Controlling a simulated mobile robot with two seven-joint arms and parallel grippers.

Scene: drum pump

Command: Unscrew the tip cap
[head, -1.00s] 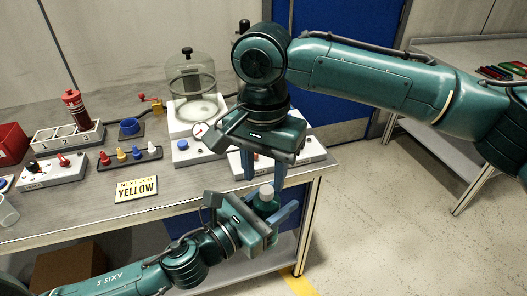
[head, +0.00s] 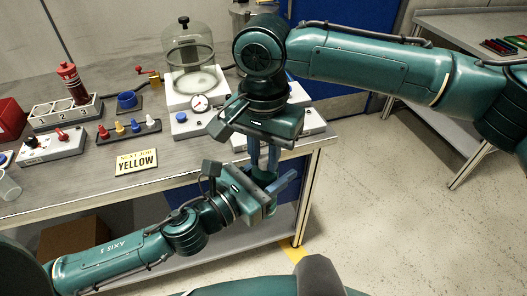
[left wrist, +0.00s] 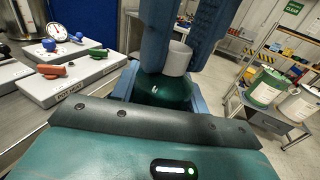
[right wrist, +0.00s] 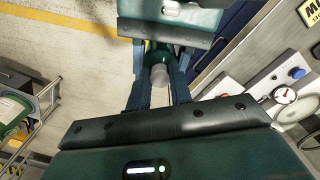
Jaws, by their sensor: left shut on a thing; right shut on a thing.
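My left gripper (head: 272,182) is shut around a dark teal bottle, held upright off the table's front right corner. The bottle (left wrist: 163,92) shows between its fingers in the left wrist view. A pale grey tip cap (left wrist: 177,60) tops the bottle. My right gripper (head: 264,160) points down from above and is shut on the cap, with its blue fingers on either side. The cap (right wrist: 159,76) also shows between those fingers in the right wrist view. In the head view the fingers mostly hide the cap and bottle.
The workbench (head: 80,205) holds a bell jar (head: 187,60), a gauge (head: 198,101), a numbered rack (head: 65,112) with a red bottle (head: 68,76), a row of coloured pegs (head: 130,131) and a "NEXT JOB YELLOW" sign (head: 136,161). Open floor (head: 370,200) lies to the right.

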